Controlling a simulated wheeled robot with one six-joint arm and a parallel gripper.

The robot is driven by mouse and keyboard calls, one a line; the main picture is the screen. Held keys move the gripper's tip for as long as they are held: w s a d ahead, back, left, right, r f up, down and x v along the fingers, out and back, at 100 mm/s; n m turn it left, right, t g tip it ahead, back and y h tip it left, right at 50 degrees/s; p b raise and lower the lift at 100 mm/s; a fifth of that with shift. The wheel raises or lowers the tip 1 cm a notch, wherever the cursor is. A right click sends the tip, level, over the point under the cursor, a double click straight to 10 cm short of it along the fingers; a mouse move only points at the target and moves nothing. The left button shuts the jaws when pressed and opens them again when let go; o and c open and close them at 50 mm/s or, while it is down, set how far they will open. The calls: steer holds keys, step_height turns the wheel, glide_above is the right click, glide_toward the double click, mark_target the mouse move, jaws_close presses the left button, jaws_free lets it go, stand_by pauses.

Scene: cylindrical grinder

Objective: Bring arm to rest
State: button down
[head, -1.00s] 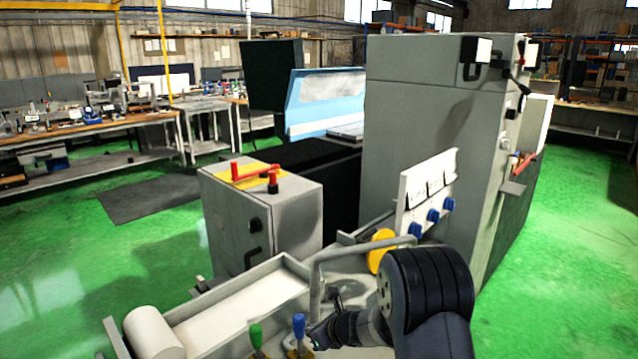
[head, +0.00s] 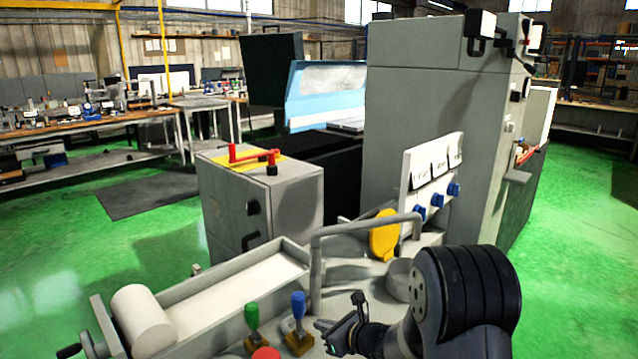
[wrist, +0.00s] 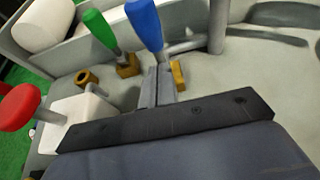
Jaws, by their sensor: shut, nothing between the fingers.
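My gripper (head: 328,332) is at the lower middle of the head view, low over the grey machine top, to the right of the blue-handled lever (head: 298,306). Its fingers are shut with nothing between them. In the wrist view my gripper (wrist: 160,85) points toward the base of the blue lever (wrist: 146,24); I cannot tell whether it touches. A green-handled lever (head: 252,316) stands left of the blue one and also shows in the wrist view (wrist: 100,28). My dark arm bends in from the lower right.
A red knob (head: 265,353) sits in front of the levers; it also shows in the wrist view (wrist: 18,106). A grey rail (head: 365,226) arches behind my gripper. A yellow disc (head: 384,235) and white switch panel (head: 432,185) stand behind. Green floor is open at right.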

steer(key=d+f+t+y+b, duration=0.1)
steer(key=f+b, duration=0.1)
steer(key=b, duration=0.2)
steer(key=s+f+t+y+b, duration=0.1)
steer(key=f+t+y+b, duration=0.1)
steer(key=b, duration=0.3)
steer(key=s+d+f+t+y+b, duration=0.1)
steer(key=f+b, duration=0.1)
steer(key=b, duration=0.3)
steer(key=shift+s+d+f, duration=0.15)
steer(key=shift+s+d, duration=0.1)
steer(key=shift+d, duration=0.05)
steer(key=shift+s+d+t+y, duration=0.15)
steer(key=shift+d+t+y, duration=0.05)
steer(key=shift+t+y, duration=0.1)
steer(key=shift+v, duration=0.8)
steer(key=shift+s, duration=0.1)
